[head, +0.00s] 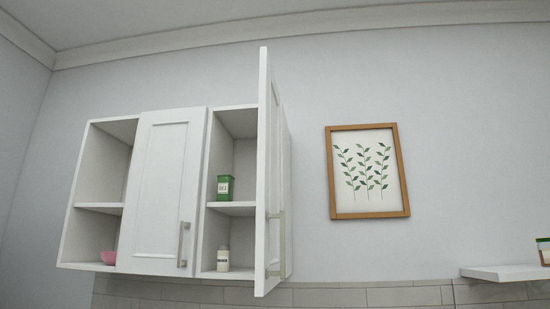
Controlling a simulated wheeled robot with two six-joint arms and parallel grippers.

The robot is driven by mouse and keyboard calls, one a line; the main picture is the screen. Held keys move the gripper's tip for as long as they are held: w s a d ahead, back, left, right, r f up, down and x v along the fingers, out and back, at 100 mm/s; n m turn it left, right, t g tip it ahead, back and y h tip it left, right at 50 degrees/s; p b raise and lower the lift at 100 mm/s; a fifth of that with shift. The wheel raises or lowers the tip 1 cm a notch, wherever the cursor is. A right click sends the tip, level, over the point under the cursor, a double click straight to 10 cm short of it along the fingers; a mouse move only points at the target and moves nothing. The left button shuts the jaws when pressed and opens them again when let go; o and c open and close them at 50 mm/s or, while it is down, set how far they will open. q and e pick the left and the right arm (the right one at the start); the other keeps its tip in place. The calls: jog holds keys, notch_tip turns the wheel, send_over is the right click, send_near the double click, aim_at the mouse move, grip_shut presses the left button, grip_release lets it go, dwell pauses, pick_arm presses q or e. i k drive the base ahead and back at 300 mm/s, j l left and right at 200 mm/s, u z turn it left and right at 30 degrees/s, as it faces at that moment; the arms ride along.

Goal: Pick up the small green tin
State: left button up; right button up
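The small green tin (225,187) has a pale label and stands upright on the middle shelf (231,209) of the right wall cabinet. That cabinet's white door (268,160) stands open, swung outward at the right side of the opening. The front of the tin is unobstructed in this view. Neither of my grippers shows in the head view.
A white jar (223,259) stands on the cabinet's lower level. A pink bowl (108,257) sits low in the left cabinet section, beside a closed-looking door (160,190). A framed leaf picture (368,172) hangs right. A small wall shelf (505,272) holds a jar (544,251).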

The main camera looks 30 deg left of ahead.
aim_at(225, 187)
jog(key=j+u, duration=0.2)
jog(key=j, duration=0.25)
jog(key=i+j+u, duration=0.1)
jog(key=j+u, duration=0.15)
jog(key=j, duration=0.2)
jog(key=i+j+u, duration=0.2)
jog(key=j, duration=0.25)
jog(key=k, duration=0.1)
